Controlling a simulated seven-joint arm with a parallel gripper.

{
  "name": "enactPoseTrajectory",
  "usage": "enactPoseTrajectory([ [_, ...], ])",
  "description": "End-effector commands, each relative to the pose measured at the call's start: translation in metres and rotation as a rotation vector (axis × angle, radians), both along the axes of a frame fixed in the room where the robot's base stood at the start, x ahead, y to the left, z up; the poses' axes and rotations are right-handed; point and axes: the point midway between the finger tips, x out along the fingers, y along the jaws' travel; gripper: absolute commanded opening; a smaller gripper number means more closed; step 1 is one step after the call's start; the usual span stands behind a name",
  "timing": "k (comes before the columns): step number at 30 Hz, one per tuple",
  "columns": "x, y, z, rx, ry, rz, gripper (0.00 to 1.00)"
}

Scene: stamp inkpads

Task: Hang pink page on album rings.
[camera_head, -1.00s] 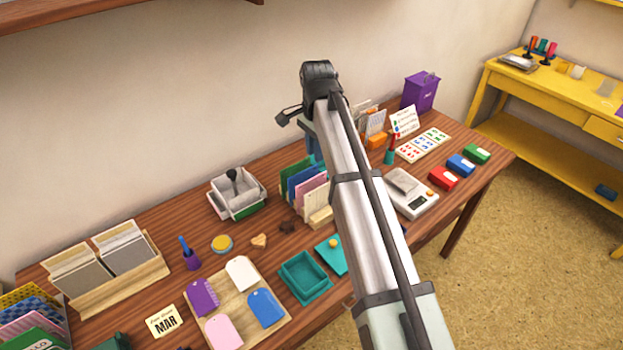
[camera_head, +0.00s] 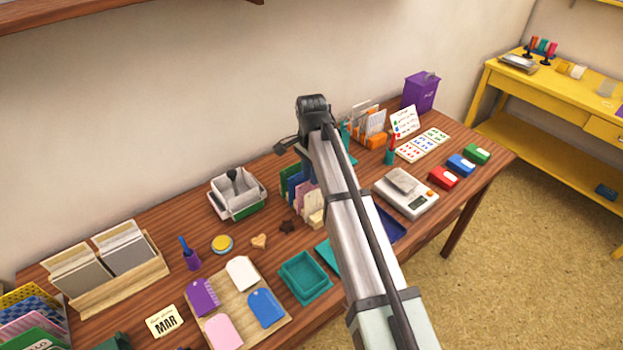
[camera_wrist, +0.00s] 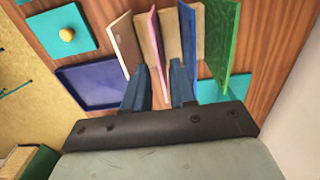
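The pink page (camera_wrist: 157,45) stands on edge in a row of upright pages in the wrist view, between a cream page (camera_wrist: 124,44) and a blue one (camera_wrist: 187,42). It also shows beside my arm in the head view (camera_head: 303,191). My gripper (camera_wrist: 160,66) is open above the row. The pink page's near edge shows between the fingers, closer to the left one; I cannot tell whether they touch. In the head view my arm hides the fingers and part of the row. I cannot make out the album rings.
A green page (camera_wrist: 222,42) stands to the right of the row. A dark blue tray (camera_wrist: 75,98) and a teal lid with a knob (camera_wrist: 52,28) lie left. The wooden tag board (camera_head: 237,290), teal box (camera_head: 322,287) and scale (camera_head: 421,207) are on the crowded table.

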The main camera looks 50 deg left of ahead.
Motion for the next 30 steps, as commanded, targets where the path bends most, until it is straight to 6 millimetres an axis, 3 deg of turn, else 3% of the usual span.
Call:
enactPoseTrajectory([
  [6,0.000,0.000,-0.012,0.000,0.000,0.001,0.26],
  [17,0.000,0.000,-0.014,0.000,0.000,0.001,0.26],
  [30,0.000,0.000,-0.014,0.000,0.000,0.001,0.05],
])
